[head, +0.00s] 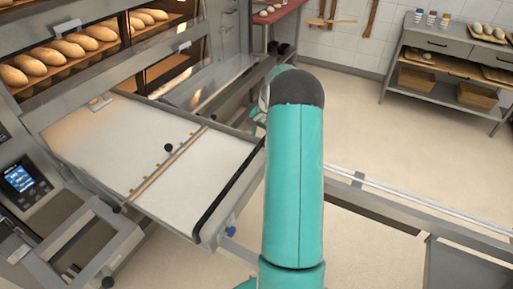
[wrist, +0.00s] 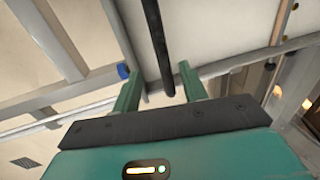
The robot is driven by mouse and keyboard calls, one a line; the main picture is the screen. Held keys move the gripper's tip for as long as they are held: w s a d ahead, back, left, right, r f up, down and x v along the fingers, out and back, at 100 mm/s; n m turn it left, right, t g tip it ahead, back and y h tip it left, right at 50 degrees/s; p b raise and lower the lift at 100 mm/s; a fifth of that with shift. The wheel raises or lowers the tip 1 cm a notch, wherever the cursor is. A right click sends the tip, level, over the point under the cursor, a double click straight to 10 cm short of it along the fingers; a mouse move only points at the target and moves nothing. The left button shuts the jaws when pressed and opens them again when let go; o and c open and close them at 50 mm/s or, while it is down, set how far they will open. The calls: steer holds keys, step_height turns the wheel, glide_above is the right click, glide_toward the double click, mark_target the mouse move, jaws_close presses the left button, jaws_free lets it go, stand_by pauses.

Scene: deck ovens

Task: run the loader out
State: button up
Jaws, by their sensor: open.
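The loader (head: 105,140) is a flat frame with a pale belt, set at the front of the deck ovens. A wooden bar (head: 165,168) with a black knob (head: 169,148) crosses its belt. A black handle bar (head: 229,190) runs along its right end. In the wrist view my gripper (wrist: 158,78) is open, with its two green fingers apart. The dark handle bar (wrist: 157,45) shows between the fingers, and I see no clear contact. In the head view my teal arm hides the gripper.
Oven decks with loaves (head: 62,52) stand at the back left. A control panel (head: 22,180) is at the left edge. A grey rail (head: 420,208) runs across the right. A shelf bench (head: 450,72) stands at the back right, with open floor before it.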

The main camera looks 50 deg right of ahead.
mark_target(256, 149)
steer(key=f, duration=0.2)
steer(key=w+f, duration=0.1)
steer(key=f, duration=0.5)
steer(key=shift+w+a, duration=0.25)
steer(key=shift+w, duration=0.1)
jaws_close()
